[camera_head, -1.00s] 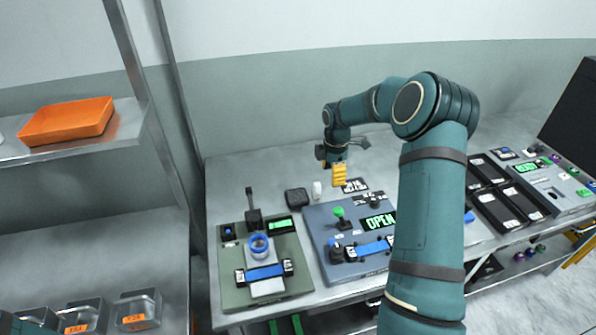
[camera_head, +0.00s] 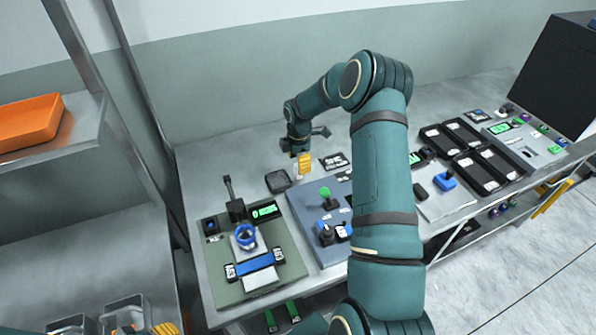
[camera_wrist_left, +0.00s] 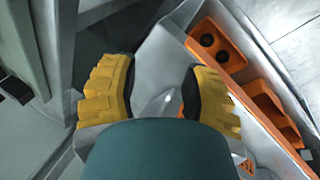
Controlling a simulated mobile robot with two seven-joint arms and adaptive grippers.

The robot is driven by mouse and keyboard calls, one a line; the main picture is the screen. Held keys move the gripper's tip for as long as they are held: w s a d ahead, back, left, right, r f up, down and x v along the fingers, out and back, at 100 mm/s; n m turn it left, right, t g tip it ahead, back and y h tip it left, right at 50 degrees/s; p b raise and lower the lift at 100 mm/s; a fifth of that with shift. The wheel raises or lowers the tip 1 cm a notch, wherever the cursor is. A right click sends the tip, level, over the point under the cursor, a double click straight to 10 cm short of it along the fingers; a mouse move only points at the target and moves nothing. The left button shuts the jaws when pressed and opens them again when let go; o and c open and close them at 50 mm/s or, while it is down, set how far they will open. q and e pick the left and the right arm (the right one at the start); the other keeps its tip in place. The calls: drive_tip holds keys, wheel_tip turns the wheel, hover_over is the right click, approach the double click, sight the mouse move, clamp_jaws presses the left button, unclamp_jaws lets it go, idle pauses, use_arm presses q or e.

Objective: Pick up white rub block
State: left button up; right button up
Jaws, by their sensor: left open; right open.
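The white rub block (camera_head: 296,173) stands on the table beside a dark square pad (camera_head: 278,181). It is small and partly hidden by the yellow fingers of my right gripper (camera_head: 304,163). The right gripper is open and at the block. I cannot tell whether the block is between the fingers or only behind them. My left gripper shows its ridged yellow fingers apart and empty in the left wrist view (camera_wrist_left: 155,95), away from the block.
A green-grey fixture (camera_head: 215,275) with a blue ring and a blue-grey station (camera_head: 302,212) stand in front of the block. Black trays (camera_head: 437,143) lie to the right. An orange bin (camera_head: 28,122) sits on the left shelf. The table behind the pad is clear.

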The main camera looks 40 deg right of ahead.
wheel_tip(320, 180, down, 5)
drive_tip(key=shift+a+f, duration=0.1)
drive_tip(key=shift+a, duration=0.05)
clamp_jaws()
idle(0.4)
